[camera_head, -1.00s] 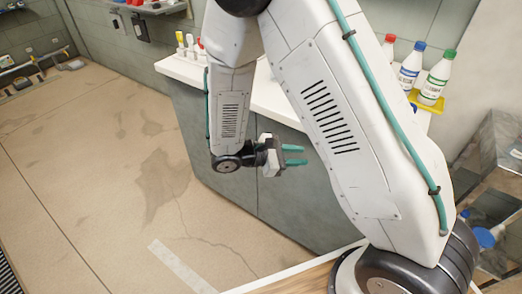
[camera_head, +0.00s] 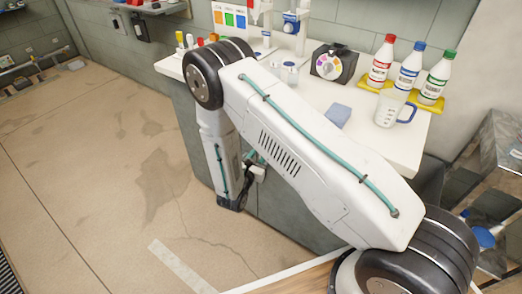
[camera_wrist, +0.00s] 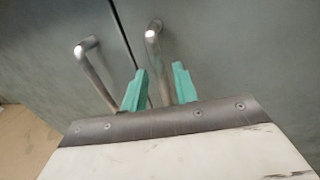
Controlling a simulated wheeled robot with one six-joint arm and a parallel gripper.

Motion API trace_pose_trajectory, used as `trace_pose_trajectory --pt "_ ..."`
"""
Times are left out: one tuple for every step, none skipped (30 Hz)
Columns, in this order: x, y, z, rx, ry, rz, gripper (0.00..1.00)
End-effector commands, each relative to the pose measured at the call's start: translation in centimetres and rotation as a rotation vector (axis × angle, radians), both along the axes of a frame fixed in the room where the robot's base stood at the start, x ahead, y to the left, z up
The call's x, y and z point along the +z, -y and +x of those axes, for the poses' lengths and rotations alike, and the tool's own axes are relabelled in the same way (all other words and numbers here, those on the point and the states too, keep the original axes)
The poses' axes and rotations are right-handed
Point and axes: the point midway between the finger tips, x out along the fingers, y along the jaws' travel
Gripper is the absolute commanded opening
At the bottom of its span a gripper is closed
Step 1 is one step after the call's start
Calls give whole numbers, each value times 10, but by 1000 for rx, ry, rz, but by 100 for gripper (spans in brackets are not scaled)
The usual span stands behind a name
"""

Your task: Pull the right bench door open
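The bench's grey-green front has two doors, a left door (camera_wrist: 50,30) and a right door (camera_wrist: 240,50), meeting at a dark seam. Both look closed. Each has an upright metal bar handle near the seam: the left handle (camera_wrist: 93,72) and the right handle (camera_wrist: 157,62). My gripper (camera_wrist: 160,78) is open, its two teal fingers apart. The right handle's lower part shows between the fingers; I cannot tell whether either touches it. In the head view my gripper (camera_head: 255,165) is low at the bench front, partly hidden by my arm.
The white bench top (camera_head: 385,150) holds red, blue and green-capped bottles (camera_head: 408,68), a measuring jug (camera_head: 392,108), a dial box (camera_head: 333,63) and a blue block (camera_head: 337,116). A shiny metal unit (camera_head: 495,190) stands at right. The floor (camera_head: 100,160) at left is clear.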

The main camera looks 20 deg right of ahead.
Motion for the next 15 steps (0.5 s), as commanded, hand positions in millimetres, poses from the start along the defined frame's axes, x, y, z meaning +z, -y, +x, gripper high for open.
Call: trace_pose_trajectory --pt "0 6 5 -4 1 1 29" --pt "0 8 8 -3 1 1 29" --pt "0 11 11 -3 1 1 29" --pt "0 13 13 -4 0 0 29" --pt "0 15 15 -3 0 0 29" --pt "0 16 17 -2 0 0 29" --pt "0 17 17 -2 0 0 29" --pt "0 17 18 -1 -1 -1 29" --pt "0 18 19 -1 -1 0 29" --pt "0 18 19 -1 -1 0 29" --pt "0 18 19 -1 -1 0 29" --pt "0 18 19 -1 -1 0 29" --pt "0 18 19 -1 -1 0 29" --pt "0 18 19 -1 -1 0 29" --pt "0 18 19 -1 -1 0 29"
